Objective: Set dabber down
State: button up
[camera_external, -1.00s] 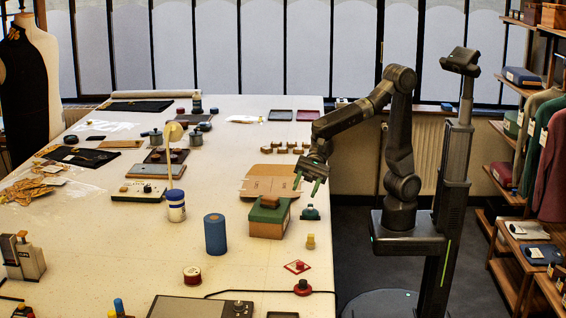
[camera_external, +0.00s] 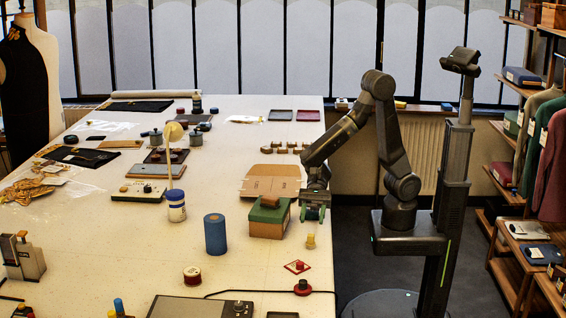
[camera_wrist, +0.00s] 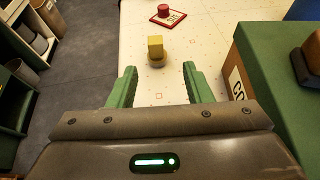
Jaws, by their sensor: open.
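My gripper (camera_external: 314,216) is open at the table's right edge, pointing down beside the cardboard box with the green top (camera_external: 267,213). In the wrist view its two green fingers (camera_wrist: 158,72) are apart with nothing seen between their tips. A small dark teal knobbed piece seen earlier is now hidden by the gripper. I cannot tell which small piece is the dabber.
A red-bordered card with a red piece (camera_external: 297,266) lies nearer the camera, beside a red button (camera_external: 302,287) on a black cable. A blue cylinder (camera_external: 215,234) stands left of the box. An opened flat carton (camera_external: 268,181) lies behind. Bare table lies around the yellow-topped piece.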

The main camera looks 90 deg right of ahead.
aim_at(310, 241)
jog(key=x, duration=0.6)
jog(key=shift+a, duration=0.1)
jog(key=shift+s+a+f, duration=0.1)
jog(key=shift+a+f, duration=0.1)
jog(key=shift+a, duration=0.35)
jog(key=x, duration=0.4)
jog(key=shift+s+a+p, duration=0.1)
jog(key=shift+p, duration=0.3)
jog(key=shift+r, duration=0.1)
grip_shut()
